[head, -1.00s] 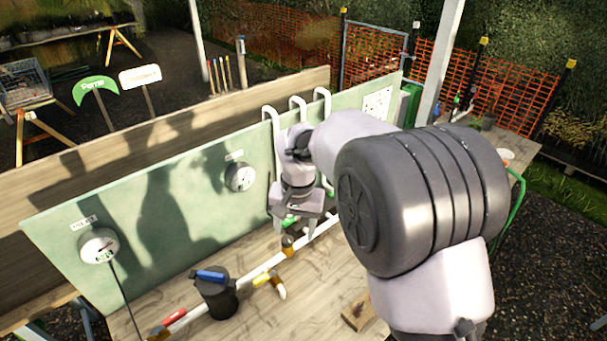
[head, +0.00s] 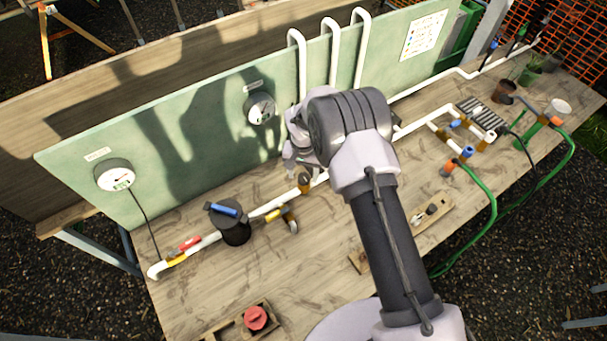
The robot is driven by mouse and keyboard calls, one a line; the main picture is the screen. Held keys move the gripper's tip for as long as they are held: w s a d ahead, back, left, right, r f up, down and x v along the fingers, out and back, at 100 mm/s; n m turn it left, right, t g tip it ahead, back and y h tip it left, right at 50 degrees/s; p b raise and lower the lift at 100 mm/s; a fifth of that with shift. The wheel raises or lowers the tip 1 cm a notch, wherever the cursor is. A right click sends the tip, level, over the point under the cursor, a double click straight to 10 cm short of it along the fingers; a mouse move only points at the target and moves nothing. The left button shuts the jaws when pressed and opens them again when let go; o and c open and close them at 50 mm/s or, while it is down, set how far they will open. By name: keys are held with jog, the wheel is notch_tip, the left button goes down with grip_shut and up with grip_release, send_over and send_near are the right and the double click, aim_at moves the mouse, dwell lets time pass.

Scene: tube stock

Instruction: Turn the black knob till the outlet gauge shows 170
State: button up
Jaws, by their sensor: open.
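A small dark knob on a brass-coloured fitting (head: 304,183) sits on the white pipe along the bench; I take it for the black knob. My gripper (head: 303,170) points down just behind and above it, mostly hidden by my arm. Its fingers are apart and I see nothing between them. I cannot tell if a finger touches the knob. Two round white gauges are on the green panel: one at the left (head: 115,175) with a cable, one nearer the middle (head: 260,108). Their labels and readings are too small to read, so I cannot tell which is the outlet gauge.
A black canister with a blue handle (head: 234,228) and a yellow-handled valve (head: 275,215) stand left of the gripper. A red button box (head: 255,318) is at the front. Pipe fittings and a green hose (head: 490,200) lie at the right. The bench's front middle is mostly clear.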

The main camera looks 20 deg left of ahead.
jog(key=shift+f, duration=0.55)
jog(key=shift+w+f, duration=0.25)
jog(key=shift+f, duration=0.2)
jog(key=shift+s+r, duration=0.1)
grip_shut()
